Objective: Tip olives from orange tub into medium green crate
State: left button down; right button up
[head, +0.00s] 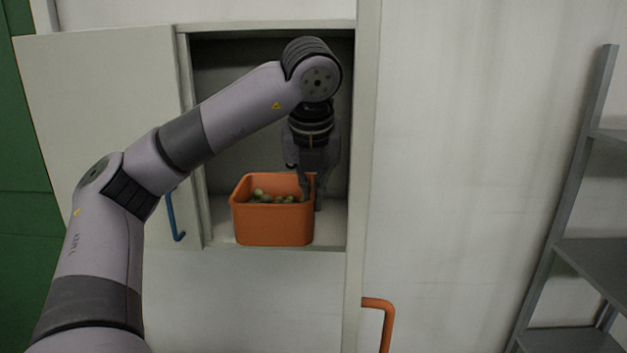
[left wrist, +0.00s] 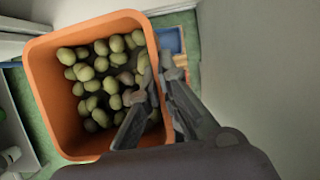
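My left gripper (head: 312,196) points down at the tub's right wall, one finger inside and one outside. In the left wrist view its fingers (left wrist: 157,72) are close together with the rim between them, and look shut on it. I cannot make out a medium green crate. My right gripper is not in view.
The cupboard's side wall (head: 361,120) is close to the right of my gripper. The open door (head: 105,110) with a blue handle (head: 172,215) is at left. Grey shelving (head: 590,265) stands at far right. A blue container (left wrist: 172,40) lies beyond the tub in the wrist view.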

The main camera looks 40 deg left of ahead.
aim_at(310, 206)
pick_arm(q)
jog(key=shift+s+d, duration=0.45)
jog(key=shift+s, duration=0.05)
jog(key=shift+s+d+r+p, duration=0.1)
jog(key=shift+s+d+p, duration=0.3)
jog(key=shift+p, duration=0.15)
jog(key=s+d+p, duration=0.1)
jog(key=s+d, duration=0.1)
jog(key=shift+s, duration=0.3)
jog(key=shift+s+d, duration=0.15)
jog(key=shift+s, duration=0.05)
